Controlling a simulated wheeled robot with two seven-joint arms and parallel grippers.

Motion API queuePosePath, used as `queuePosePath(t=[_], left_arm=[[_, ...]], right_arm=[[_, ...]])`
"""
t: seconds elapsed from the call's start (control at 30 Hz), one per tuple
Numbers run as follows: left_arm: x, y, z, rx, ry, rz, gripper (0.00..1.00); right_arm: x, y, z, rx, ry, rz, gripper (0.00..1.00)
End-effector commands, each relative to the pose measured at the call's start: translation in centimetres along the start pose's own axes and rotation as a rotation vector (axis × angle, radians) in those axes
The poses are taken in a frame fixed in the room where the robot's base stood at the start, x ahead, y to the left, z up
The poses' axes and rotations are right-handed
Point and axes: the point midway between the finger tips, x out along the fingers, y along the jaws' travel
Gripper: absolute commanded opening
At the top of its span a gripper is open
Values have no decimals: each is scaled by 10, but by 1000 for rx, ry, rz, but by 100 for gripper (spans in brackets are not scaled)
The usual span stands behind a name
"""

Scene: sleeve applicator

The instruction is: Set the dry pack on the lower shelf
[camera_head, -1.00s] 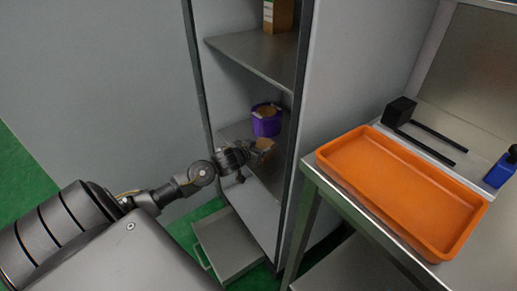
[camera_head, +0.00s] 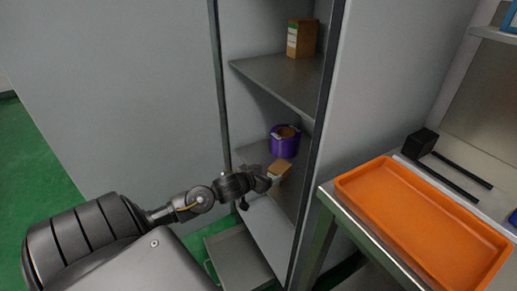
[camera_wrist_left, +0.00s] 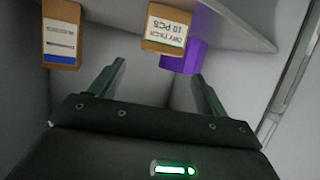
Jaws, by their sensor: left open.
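The dry pack, a small brown box (camera_head: 281,171), rests on the lower shelf (camera_head: 254,154) of the tall grey cabinet, in front of a purple container (camera_head: 285,147). In the left wrist view, which is upside down, the dry pack (camera_wrist_left: 166,27) shows its white "DRY PACK 10 PCS" label, with the purple container (camera_wrist_left: 186,60) behind it. My left gripper (camera_head: 266,184) is just in front of the dry pack. In the wrist view its fingers (camera_wrist_left: 159,72) are spread, with nothing between them, and the pack stands apart beyond them. My right gripper is not in view.
Another brown box (camera_wrist_left: 61,34) with a blue-striped label shows in the wrist view. A box (camera_head: 302,38) stands on the upper shelf (camera_head: 280,78). An orange tray (camera_head: 350,193) lies on the bench at right. A grey bin (camera_head: 238,258) is on the floor below.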

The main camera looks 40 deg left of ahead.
Motion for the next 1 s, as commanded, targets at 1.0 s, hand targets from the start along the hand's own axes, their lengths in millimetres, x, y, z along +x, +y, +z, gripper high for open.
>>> queuePosePath(t=[1.0], left_arm=[[-139, 120, 272, 166, -723, 45, 76]], right_arm=[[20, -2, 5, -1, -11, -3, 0]])
